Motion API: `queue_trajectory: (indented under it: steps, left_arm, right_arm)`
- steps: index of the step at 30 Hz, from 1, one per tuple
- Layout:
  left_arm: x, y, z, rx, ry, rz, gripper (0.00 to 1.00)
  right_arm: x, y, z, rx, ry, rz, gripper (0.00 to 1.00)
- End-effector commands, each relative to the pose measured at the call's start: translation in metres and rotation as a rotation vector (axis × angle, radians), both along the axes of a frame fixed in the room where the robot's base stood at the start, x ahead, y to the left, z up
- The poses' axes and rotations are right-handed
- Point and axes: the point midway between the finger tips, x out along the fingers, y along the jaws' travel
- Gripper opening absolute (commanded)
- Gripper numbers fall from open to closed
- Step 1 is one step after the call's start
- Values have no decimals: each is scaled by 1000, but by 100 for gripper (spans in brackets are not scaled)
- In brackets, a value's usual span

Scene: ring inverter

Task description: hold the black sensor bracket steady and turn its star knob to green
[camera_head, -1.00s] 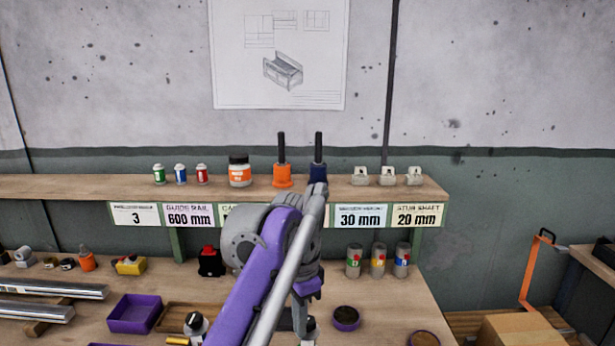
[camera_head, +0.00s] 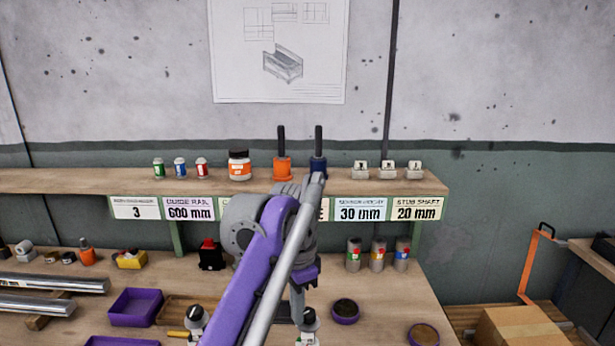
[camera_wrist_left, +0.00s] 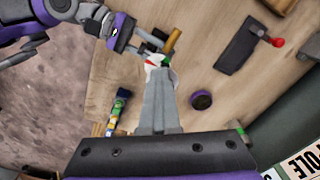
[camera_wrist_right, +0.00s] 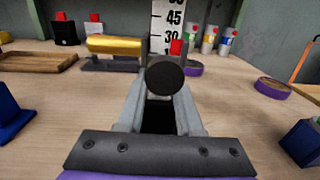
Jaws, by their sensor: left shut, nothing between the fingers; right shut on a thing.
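The black sensor bracket appears as a low dark base (camera_wrist_right: 106,64) with a gold cylinder (camera_wrist_right: 115,45) on it, ahead and left in the right wrist view. The gold cylinder also shows in the left wrist view (camera_wrist_left: 172,39). A round black knob-like disc (camera_wrist_right: 165,75) faces the right wrist camera; its star shape cannot be made out. My right gripper (camera_wrist_right: 163,92) is shut on this disc or its stem. My left gripper (camera_wrist_left: 160,72) is shut and empty, close to a small white and red part (camera_wrist_left: 153,61); contact is unclear. My left arm hides most of the bracket in the head view.
A white scale (camera_wrist_right: 168,18) marked 45 and 30 stands behind the disc. A purple bin (camera_head: 135,307), a round purple dish (camera_head: 345,311) and several labelled cans (camera_head: 377,255) stand on the bench. The shelf (camera_head: 100,182) runs above.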

Motion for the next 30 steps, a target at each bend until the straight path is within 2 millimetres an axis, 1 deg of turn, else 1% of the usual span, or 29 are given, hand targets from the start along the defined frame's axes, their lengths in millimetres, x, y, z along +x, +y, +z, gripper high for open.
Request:
queue_trajectory:
  steps: [10,22,30]
  left_arm:
    - [8,1,-1,-2,-2,0,0]
    - [9,1,-1,-2,-4,0,0]
    - [8,9,0,-2,-2,0,0]
  right_arm:
    - [-1,0,-1,1,1,2,0]
    - [-1,1,-1,1,2,4,0]
    - [-1,1,-1,2,2,3,0]
